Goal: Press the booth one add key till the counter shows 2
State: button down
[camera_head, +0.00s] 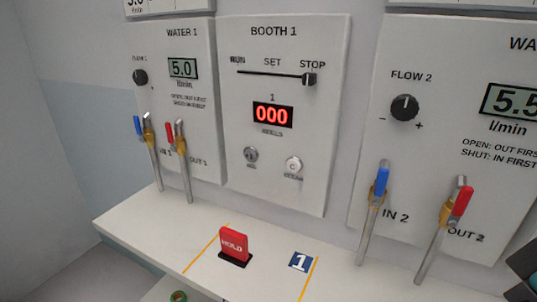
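The Booth 1 panel (235,120) is on the wall in the middle of the head view. Its red counter (272,115) shows 000. Below the counter are two round keys: a grey one (250,154) at left and a white one (294,164) at right, marked with what looks like a C. The small labels under both keys are too blurred to read surely. The slider knob (309,80) stands at the STOP end of its slot. My gripper's fingers do not show, and nothing covers the keys.
A red HOLD sign (234,244) stands on the white shelf (145,228) below the panel, near a blue 1 tag (301,262). Lever valves flank the panel: Water 1 at left, Water 2 at right. A dark shape cuts into the lower right edge.

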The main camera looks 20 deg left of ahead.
aim_at(249, 154)
jog(key=k, duration=0.65)
jog(key=u, duration=0.9)
jog(key=i, duration=0.5)
jog(key=u, duration=0.05)
